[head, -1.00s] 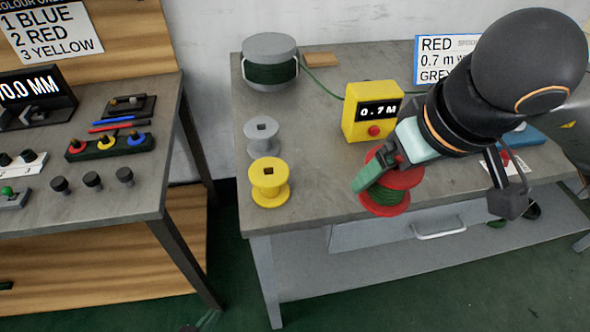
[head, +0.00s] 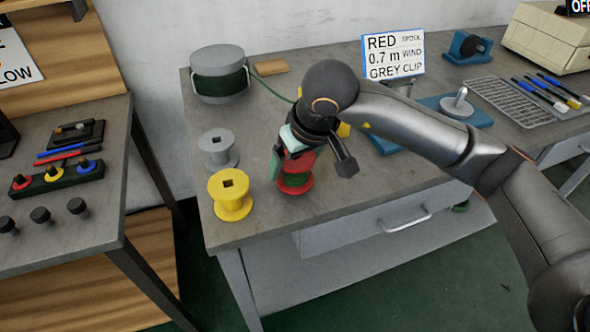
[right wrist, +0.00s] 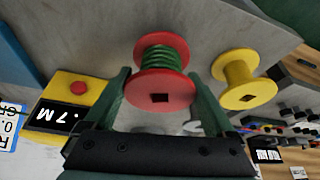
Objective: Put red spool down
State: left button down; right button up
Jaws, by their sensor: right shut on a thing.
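The red spool (head: 296,180), wound with green wire, is upright at the front of the right-hand table, to the right of the yellow spool. My right gripper (head: 291,163) is above it and shut on it. In the right wrist view the red spool (right wrist: 161,92) is between the two fingers of my right gripper (right wrist: 160,80), its square-holed flange facing the camera. I cannot tell whether its lower flange touches the table. My left gripper is not in view.
A yellow spool (head: 231,195) and a grey spool (head: 218,149) stand left of the red one. Behind is a large reel of green wire (head: 219,74). The yellow length display (right wrist: 62,100) is mostly hidden by my arm in the head view. The table's front edge is close.

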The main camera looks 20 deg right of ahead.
notch_tip(320, 180, down, 2)
jog(key=shift+f, duration=0.1)
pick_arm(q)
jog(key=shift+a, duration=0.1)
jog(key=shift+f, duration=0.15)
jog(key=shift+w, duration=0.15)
pick_arm(e)
jog(key=shift+f+b, duration=0.15)
jog(key=shift+b, duration=0.15)
jog(key=o, duration=1)
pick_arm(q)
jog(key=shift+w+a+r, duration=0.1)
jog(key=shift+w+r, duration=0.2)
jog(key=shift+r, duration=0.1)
pick_arm(e)
jog(key=shift+o, duration=0.2)
